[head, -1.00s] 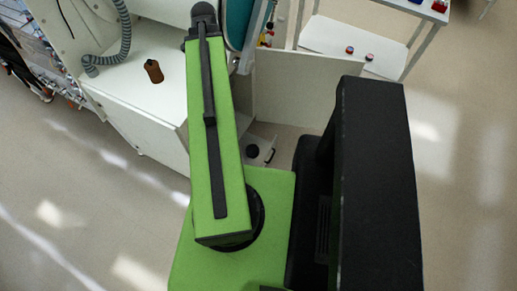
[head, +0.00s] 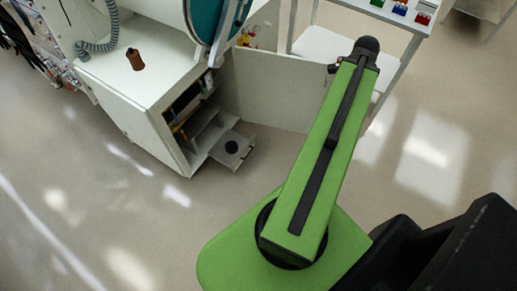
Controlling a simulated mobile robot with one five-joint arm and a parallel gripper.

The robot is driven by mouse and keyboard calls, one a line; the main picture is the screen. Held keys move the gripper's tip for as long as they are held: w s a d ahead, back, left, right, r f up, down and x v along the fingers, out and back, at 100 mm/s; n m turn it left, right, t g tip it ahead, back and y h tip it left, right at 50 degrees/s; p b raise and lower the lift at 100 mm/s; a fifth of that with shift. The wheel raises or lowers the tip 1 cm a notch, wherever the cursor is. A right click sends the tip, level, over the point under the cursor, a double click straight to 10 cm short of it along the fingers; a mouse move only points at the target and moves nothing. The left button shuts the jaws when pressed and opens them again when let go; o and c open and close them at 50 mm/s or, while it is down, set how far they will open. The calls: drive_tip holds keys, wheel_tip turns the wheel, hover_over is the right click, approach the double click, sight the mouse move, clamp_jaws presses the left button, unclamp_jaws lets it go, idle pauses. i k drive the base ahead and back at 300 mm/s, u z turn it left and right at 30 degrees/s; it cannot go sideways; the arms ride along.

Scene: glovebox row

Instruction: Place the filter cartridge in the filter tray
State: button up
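I cannot pick out the filter cartridge with certainty. A small brown, bottle-like piece (head: 135,59) stands on the white bench top at the upper left. A grey pulled-out tray (head: 240,160) sticks out low from the open white cabinet, with a dark round spot or disc (head: 231,147) on it. I cannot tell whether this is the filter tray or whether the disc is a separate part. My green arm reaches up and to the right, away from both. My gripper does not show; only the arm's dark far joint does.
The white cabinet (head: 145,115) has its door (head: 275,90) swung open to the right, with items on shelves inside. A grey hose (head: 100,38) and a teal round panel (head: 203,17) are above. A white table (head: 385,12) holds small coloured items. Floor at lower left is clear.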

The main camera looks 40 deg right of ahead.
sight(232, 149)
drive_tip(key=u, duration=0.65)
drive_tip(key=i, duration=1)
drive_tip(key=z, duration=0.05)
